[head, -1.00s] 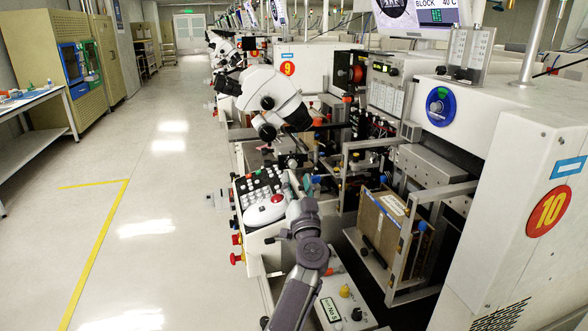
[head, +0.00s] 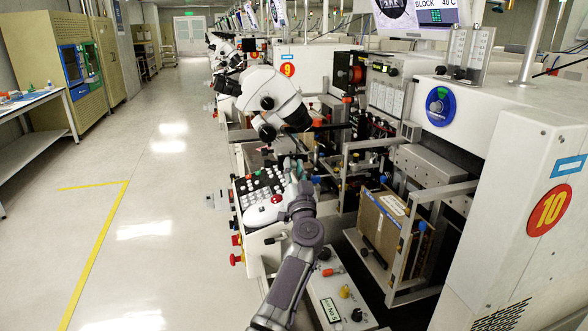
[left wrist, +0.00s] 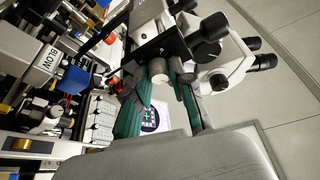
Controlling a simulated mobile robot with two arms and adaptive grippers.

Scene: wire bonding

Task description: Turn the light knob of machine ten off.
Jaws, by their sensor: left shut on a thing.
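Machine ten is the white machine with the red round "10" sign (head: 549,210) at the right of the head view. My left gripper (head: 291,163) is beyond the white keypad panel (head: 262,188), beneath the microscope (head: 275,95). In the left wrist view, the green-padded fingers of my left gripper (left wrist: 160,76) close around a small grey round part (left wrist: 157,68), which appears to be the light knob. The knob's pointer and setting are hidden. In the head view the gripper and arm hide the knob. My right gripper is not in view.
A white box with yellow and black knobs (head: 342,302) lies beside my left forearm. A metal frame with a brown panel (head: 381,233) stands to the right. The microscope eyepieces (left wrist: 228,72) are close beside the fingers. The floor aisle (head: 150,190) on the left is clear.

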